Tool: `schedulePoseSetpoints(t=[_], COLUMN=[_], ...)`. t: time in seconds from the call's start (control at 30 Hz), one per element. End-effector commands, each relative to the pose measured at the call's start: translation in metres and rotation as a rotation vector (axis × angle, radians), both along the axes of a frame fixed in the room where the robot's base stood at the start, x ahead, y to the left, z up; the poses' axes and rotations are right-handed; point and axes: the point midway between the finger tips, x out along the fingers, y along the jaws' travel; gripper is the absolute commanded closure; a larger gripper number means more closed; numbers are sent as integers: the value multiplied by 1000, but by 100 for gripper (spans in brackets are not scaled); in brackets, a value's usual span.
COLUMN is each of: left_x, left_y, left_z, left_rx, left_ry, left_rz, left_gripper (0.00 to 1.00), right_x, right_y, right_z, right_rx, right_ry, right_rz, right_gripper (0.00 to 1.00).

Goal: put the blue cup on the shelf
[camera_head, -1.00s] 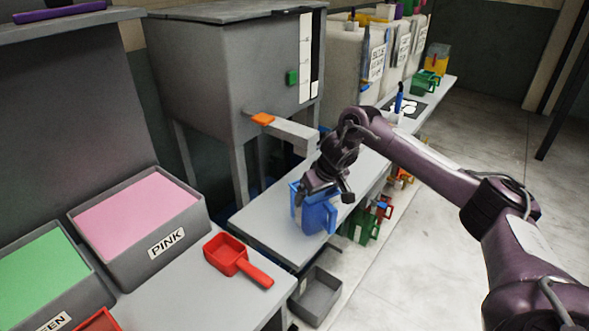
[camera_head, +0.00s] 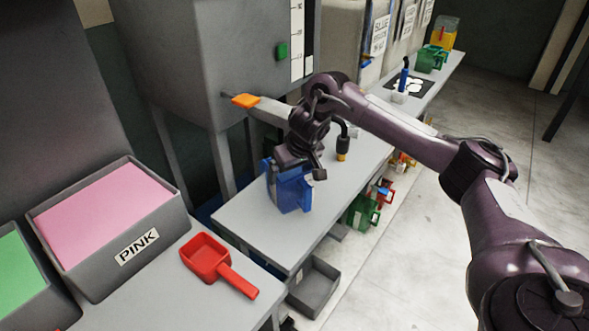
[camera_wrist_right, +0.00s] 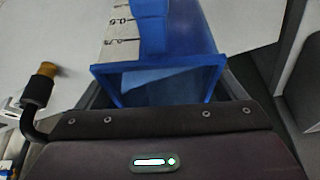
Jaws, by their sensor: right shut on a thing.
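The blue cup (camera_head: 291,193) is in the head view, over the grey bench (camera_head: 255,235) below the grey press. My right gripper (camera_head: 299,166) is at its upper part and shut on it. In the right wrist view the cup (camera_wrist_right: 190,30) fills the top middle, with its blue rim and handle showing close to the gripper. The fingertips are mostly hidden there. I cannot tell whether the cup's base touches the bench. A lower shelf edge (camera_head: 335,233) shows under the bench, with a green cup (camera_head: 362,213) beside it. My left gripper is not in view.
The press's arm with an orange tip (camera_head: 246,101) sticks out above the bench. A red scoop (camera_head: 207,258) and a pink bin (camera_head: 165,228) stand at the left. A grey tray (camera_head: 315,290) sits low in front. The bench right of the cup has bare room.

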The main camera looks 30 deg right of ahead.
Motion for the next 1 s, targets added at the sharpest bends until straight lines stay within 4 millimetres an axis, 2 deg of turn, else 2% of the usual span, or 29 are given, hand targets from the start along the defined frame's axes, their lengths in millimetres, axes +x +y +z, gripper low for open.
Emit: schedulePoseSetpoints(t=[0.2,0.3,0.33,0.4,0.63,0.73,0.87,0.9,1.0], left_x=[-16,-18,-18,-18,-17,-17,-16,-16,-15], left_y=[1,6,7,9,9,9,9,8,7], left_z=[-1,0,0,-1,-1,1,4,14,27], left_rx=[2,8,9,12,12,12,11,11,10], left_ry=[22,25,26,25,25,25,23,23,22], left_rz=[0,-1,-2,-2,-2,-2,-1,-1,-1], left_gripper=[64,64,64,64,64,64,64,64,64], right_x=[0,0,0,0,0,-2,-10,-13,-22], right_y=[1,1,1,1,0,0,0,-1,-1], right_z=[1,-1,-2,-1,0,8,28,42,64], right_rx=[1,1,1,1,1,0,-1,-3,-2], right_ry=[0,0,0,0,-1,-2,-5,-6,-6], right_rz=[1,0,0,0,1,3,3,2,3], right_gripper=[46,46,7,0,0,0,0,0,0])
